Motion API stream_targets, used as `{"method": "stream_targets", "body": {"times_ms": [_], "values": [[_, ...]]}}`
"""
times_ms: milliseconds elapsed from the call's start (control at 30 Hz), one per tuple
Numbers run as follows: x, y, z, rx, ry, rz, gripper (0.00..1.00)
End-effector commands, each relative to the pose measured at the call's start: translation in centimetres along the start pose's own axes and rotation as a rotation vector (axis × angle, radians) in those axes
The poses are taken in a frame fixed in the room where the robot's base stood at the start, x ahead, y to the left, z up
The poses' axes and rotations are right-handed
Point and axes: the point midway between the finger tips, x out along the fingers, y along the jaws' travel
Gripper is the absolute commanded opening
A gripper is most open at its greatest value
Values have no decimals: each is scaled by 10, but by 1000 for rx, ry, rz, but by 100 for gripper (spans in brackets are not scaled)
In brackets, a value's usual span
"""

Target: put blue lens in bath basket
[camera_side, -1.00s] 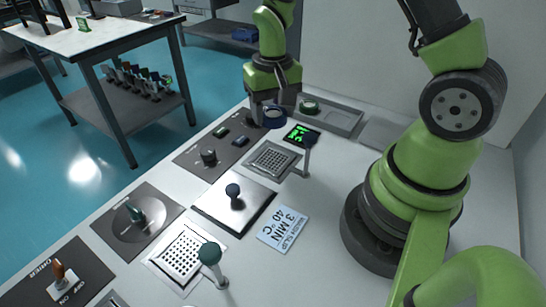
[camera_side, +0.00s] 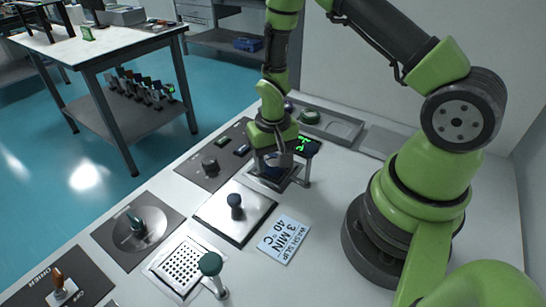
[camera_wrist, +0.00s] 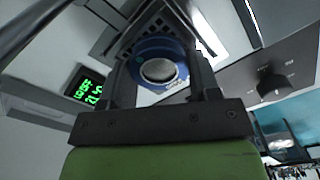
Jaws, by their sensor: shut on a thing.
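The blue lens (camera_wrist: 160,72) is a round blue ring with a pale glassy centre. In the wrist view it sits between the two fingers of my gripper (camera_wrist: 159,62), which is shut on it. In the side view my gripper (camera_side: 276,166) is low over the square metal mesh basket (camera_side: 265,183), beside its upright post. I cannot tell whether the lens touches the basket. A second perforated basket (camera_side: 180,267), with a green-knobbed post (camera_side: 211,268), is at the front.
A square metal lid with a dark knob (camera_side: 235,208) lies in front of my gripper. A lit green display (camera_side: 307,147) is just behind it. A wash label (camera_side: 284,239) lies flat nearby.

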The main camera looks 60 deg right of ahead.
Motion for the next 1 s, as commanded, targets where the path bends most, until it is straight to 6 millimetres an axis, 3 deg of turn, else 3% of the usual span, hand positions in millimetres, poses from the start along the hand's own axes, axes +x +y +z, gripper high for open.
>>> {"method": "stream_targets", "body": {"times_ms": [100, 133, 233, 633, 1000], "values": [[3, 0, 0, 0, -1, 0, 32], [3, 0, 0, 0, -1, 0, 59], [3, 0, 0, 0, 0, 0, 82], [-6, 0, -1, 0, 2, -1, 82], [-76, -1, -1, 0, 7, -3, 82]]}}
